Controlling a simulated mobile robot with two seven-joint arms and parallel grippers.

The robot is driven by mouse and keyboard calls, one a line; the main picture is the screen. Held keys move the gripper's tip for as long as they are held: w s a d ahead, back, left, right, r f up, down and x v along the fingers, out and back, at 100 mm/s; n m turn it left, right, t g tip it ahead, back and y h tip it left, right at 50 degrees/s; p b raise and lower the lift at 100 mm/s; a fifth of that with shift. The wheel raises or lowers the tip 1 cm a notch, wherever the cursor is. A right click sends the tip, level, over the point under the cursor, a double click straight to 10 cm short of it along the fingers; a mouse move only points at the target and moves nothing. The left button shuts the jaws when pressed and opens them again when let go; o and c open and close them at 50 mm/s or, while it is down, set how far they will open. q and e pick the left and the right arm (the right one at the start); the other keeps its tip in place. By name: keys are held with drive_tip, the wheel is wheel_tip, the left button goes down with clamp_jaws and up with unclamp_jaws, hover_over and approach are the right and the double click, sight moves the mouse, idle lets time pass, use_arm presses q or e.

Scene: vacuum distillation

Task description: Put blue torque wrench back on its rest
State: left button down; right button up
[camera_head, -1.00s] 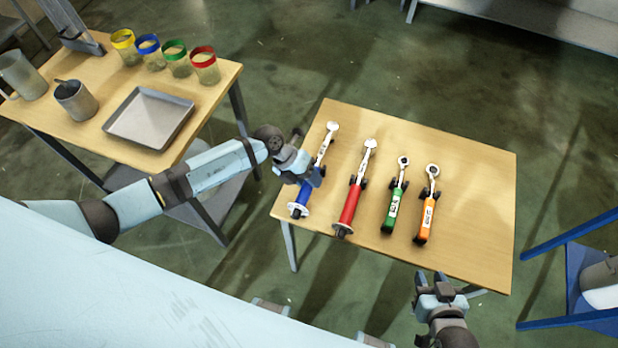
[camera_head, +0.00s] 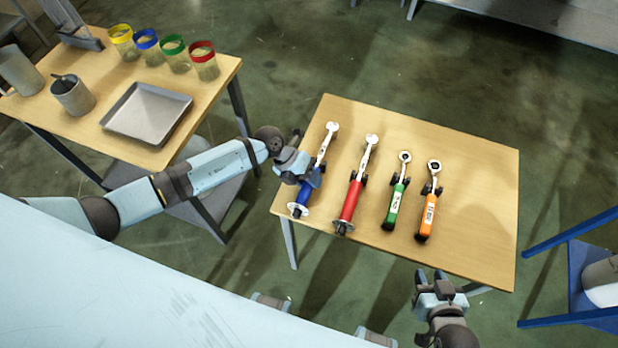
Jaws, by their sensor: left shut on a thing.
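The blue torque wrench (camera_head: 303,196) lies at the left end of the row on the wooden table, its silver head toward the back and its blue handle toward the front. My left gripper (camera_head: 312,178) is shut on the wrench around the middle, from the left side. The gripper hides that part of the wrench and its rest, so I cannot tell whether the wrench touches the rest. My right gripper (camera_head: 434,280) is empty, in front of the table's front edge, with its fingers apart.
A red wrench (camera_head: 350,202), a green wrench (camera_head: 395,205) and an orange wrench (camera_head: 428,214) lie to the right on black rests. The table's right side (camera_head: 485,200) is bare. Another table at left holds a tray (camera_head: 147,112), jars and cups. A blue frame (camera_head: 570,275) stands at right.

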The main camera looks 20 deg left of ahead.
use_arm(q)
drive_tip(key=shift+f, duration=0.2)
drive_tip(key=c, duration=0.7)
unclamp_jaws()
drive_tip(key=shift+s+f, duration=0.1)
drive_tip(key=b+v, duration=0.1)
drive_tip(key=v, duration=1.3)
drive_tip(key=s+d+r+n+t+h+p, duration=0.3)
drive_tip(key=s+d+r+n+t+h, duration=0.2)
drive_tip(key=d+r+n+t+h, duration=0.5)
drive_tip(key=s+a+f+n+y, duration=0.2)
drive_tip(key=s+f+n+y, duration=0.2)
drive_tip(key=n, duration=0.3)
drive_tip(key=s+a+f+n+y+p, duration=0.1)
drive_tip(key=s+f+n+y, duration=0.3)
drive_tip(key=n, duration=0.4)
drive_tip(key=s+a+f+n+t+y+p, duration=0.1)
drive_tip(key=s+a+f+n+y, duration=0.2)
drive_tip(key=n+y, duration=0.3)
drive_tip(key=shift+s+a+f+n+y, duration=0.25)
drive_tip(key=shift+s+f+n, duration=0.4)
drive_tip(key=shift+n, duration=0.55)
